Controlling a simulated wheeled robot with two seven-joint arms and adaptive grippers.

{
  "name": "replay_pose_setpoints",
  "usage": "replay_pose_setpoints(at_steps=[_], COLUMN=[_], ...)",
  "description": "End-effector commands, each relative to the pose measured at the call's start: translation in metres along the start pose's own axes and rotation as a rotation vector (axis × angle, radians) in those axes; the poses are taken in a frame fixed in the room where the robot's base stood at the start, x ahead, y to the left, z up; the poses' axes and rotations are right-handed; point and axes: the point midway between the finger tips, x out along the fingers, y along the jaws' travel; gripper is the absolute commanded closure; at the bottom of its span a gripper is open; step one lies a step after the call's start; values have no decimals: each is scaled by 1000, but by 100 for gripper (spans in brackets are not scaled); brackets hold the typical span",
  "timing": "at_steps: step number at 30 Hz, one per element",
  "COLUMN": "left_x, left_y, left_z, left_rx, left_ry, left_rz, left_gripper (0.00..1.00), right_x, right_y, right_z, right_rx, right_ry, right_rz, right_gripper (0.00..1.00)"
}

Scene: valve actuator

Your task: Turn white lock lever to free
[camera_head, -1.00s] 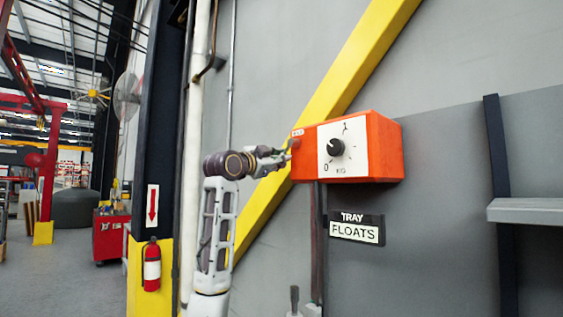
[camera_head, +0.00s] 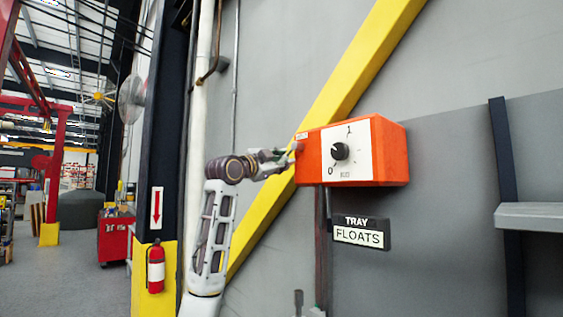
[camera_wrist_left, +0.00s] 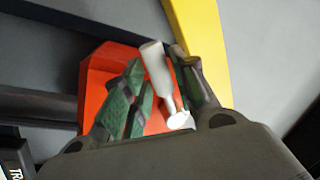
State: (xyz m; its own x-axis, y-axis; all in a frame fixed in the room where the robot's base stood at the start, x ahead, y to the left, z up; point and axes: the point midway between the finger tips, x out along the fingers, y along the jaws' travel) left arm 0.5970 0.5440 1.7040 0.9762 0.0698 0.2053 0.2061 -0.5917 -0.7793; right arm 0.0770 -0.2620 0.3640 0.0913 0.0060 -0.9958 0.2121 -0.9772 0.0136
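The white lock lever (camera_wrist_left: 157,70) shows in the left wrist view in front of the orange box, with a pale round hub (camera_wrist_left: 180,121) at its lower end. My left gripper (camera_wrist_left: 158,68) has one finger on each side of the lever, and the fingertips look closed against it. In the head view my left gripper (camera_head: 285,155) is at the left end of the orange box (camera_head: 391,150), and the lever cannot be made out there. My right gripper is in neither view.
The box front has a white dial plate (camera_head: 357,134) with a black knob (camera_head: 340,151). A "TRAY FLOATS" sign (camera_head: 360,232) is below. A yellow diagonal beam (camera_head: 365,60) runs behind the box. A grey shelf (camera_head: 535,216) is at right.

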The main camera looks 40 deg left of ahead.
Motion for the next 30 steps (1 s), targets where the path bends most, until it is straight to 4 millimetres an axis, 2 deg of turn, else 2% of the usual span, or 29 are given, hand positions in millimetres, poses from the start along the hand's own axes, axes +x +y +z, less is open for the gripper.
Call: replay_pose_setpoints(at_steps=[17,23,30], left_x=[-6,-21,-50], left_y=[-1,-1,-1], left_z=[0,0,1], left_rx=[-2,0,0], left_ry=[2,0,-1], left_rz=[-3,-4,-3], left_gripper=[60,60,60], right_x=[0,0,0], right_y=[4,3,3], right_z=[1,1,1], right_rx=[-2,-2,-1], right_ry=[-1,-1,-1], right_rz=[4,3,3], right_gripper=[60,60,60])
